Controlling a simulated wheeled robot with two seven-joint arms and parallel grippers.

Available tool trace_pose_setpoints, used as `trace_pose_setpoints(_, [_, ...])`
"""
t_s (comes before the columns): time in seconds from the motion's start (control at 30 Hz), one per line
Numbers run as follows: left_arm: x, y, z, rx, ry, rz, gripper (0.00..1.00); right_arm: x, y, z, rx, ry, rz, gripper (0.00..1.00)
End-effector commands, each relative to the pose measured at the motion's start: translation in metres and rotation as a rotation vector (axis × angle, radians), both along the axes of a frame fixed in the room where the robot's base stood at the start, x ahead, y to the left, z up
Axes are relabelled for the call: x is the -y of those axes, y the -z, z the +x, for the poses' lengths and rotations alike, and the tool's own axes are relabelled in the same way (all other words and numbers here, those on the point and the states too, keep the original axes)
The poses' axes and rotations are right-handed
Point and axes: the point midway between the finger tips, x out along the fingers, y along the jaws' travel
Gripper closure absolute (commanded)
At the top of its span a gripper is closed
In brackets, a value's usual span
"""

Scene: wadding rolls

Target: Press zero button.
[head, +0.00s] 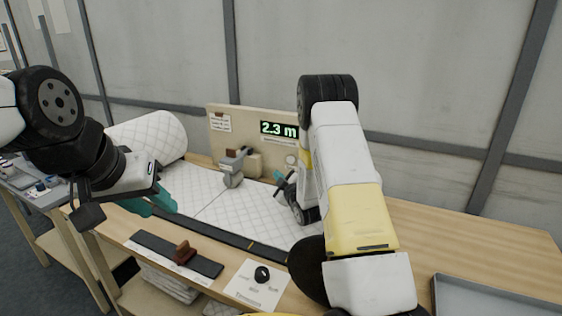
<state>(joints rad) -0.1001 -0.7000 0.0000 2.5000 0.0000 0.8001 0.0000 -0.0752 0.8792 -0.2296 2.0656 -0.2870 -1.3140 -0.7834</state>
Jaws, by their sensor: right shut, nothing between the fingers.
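A display (279,129) on an upright wooden board reads 2.3 m. A small pale round part (291,160) sits on the board below the display, beside my right arm; I cannot tell whether it is the zero button. My right gripper (279,177) is shut and empty, in front of the board and above the white quilted wadding (207,203); my arm hides part of the board.
A wadding roll (148,138) lies at the back left. A grey device (232,168) stands on the wadding. A dark strip with a brown block (184,252) and a card with a black knob (262,274) lie in front. A grey tray (497,302) is at right; the table's (455,243) right part is clear.

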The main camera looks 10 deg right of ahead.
Motion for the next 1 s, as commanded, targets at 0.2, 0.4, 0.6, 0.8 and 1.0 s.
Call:
trace_pose_setpoints(0.2, [0.0,0.0,0.0,0.0,0.0,0.0,0.65,0.008,-0.001,0.011,0.002,0.002,-0.001,1.0])
trace_pose_setpoints(0.4, [0.0,0.0,0.0,0.0,0.0,0.0,0.65,0.024,-0.001,0.034,0.002,0.003,-0.002,1.0])
trace_pose_setpoints(0.6, [0.0,0.0,0.0,0.0,0.0,0.0,0.65,0.039,-0.001,0.056,0.002,0.002,0.0,1.0])
trace_pose_setpoints(0.8, [0.0,0.0,0.0,0.0,0.0,0.0,0.65,0.047,0.0,0.069,0.001,0.001,0.0,1.0])
trace_pose_setpoints(1.0, [0.0,0.0,0.0,0.0,0.0,0.0,0.65,0.05,0.0,0.073,-0.001,0.001,0.001,1.0])
